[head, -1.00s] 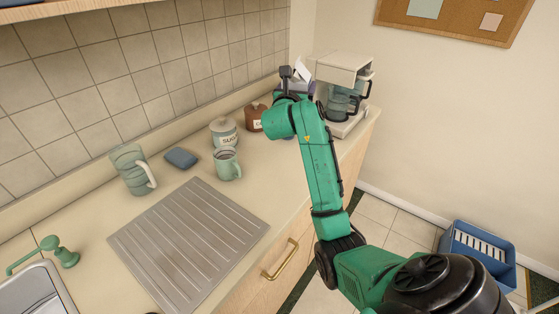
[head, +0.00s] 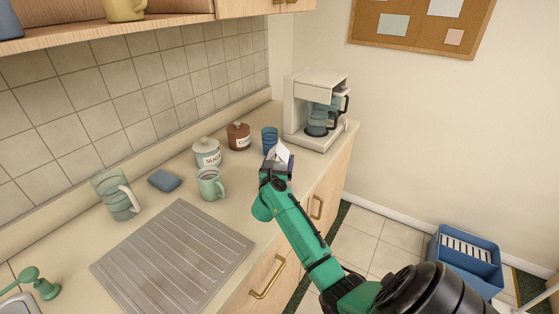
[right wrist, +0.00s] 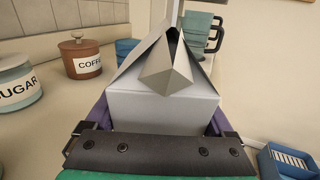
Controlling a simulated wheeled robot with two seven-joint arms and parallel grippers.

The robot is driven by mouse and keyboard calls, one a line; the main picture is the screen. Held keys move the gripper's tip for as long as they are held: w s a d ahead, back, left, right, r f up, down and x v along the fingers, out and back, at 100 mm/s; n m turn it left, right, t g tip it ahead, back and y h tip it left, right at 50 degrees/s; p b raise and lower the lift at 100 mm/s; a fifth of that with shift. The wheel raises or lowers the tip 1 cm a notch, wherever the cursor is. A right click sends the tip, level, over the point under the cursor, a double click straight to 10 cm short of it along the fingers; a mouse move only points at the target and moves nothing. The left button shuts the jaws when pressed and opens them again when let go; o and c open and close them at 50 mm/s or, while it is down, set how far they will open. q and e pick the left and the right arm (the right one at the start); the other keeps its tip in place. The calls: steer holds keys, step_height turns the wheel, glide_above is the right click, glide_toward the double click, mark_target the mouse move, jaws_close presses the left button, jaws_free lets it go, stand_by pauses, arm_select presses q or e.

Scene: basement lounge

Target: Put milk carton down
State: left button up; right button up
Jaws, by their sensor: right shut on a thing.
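The milk carton (head: 281,154) shows its white gabled top just beyond my right gripper (head: 276,166) in the head view. In the right wrist view the grey-white carton (right wrist: 163,108) fills the middle, upright, between the purple pads of my right gripper (right wrist: 163,122). The right gripper is shut on it. The carton is over the counter (head: 232,185) near its front edge, in front of the coffee maker. Its bottom is hidden, so I cannot tell whether it touches the counter. My left gripper is not in view.
A coffee maker (head: 315,108) stands behind the carton. A blue bin (head: 466,262) is on the floor. The grooved drainboard (head: 174,258) is empty.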

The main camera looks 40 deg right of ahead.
steer(key=shift+f, duration=0.1)
steer(key=o, duration=1.3)
steer(key=b+v, duration=0.2)
steer(key=v, duration=1)
steer(key=shift+r, duration=0.3)
steer(key=shift+a+f, duration=0.1)
steer(key=shift+f, duration=0.05)
